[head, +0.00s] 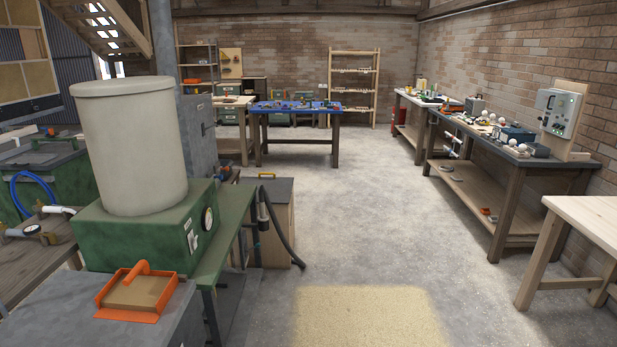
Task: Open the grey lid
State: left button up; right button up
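Neither of my grippers is in view. Several grey tops show, and I cannot tell which one is the grey lid. A grey surface (75,290) in the near left carries an orange dustpan-like piece (138,293).
A large pale cylinder (135,150) stands on a green unit with a gauge at the left. A black hose (277,225) hangs beside the wooden box. Workbenches line the right wall (510,150), and a blue-topped table (295,107) stands at the back. The central floor is clear around a sandy mat (368,318).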

aim_at(279, 190)
jog(key=i+z, duration=0.3)
jog(key=i, duration=1.7)
jog(key=i+l+u, duration=0.15)
jog(key=i+u, duration=0.25)
jog(key=i, duration=0.25)
jog(key=i+l+u, duration=0.35)
jog(key=i, duration=0.3)
jog(key=i+l+u, duration=1.05)
jog(key=l, duration=0.2)
jog(key=i+l+u, duration=0.1)
jog(key=l+u, duration=0.15)
jog(key=i+l+u, duration=0.2)
jog(key=l, duration=0.25)
jog(key=l+u, duration=0.25)
jog(key=l, duration=0.1)
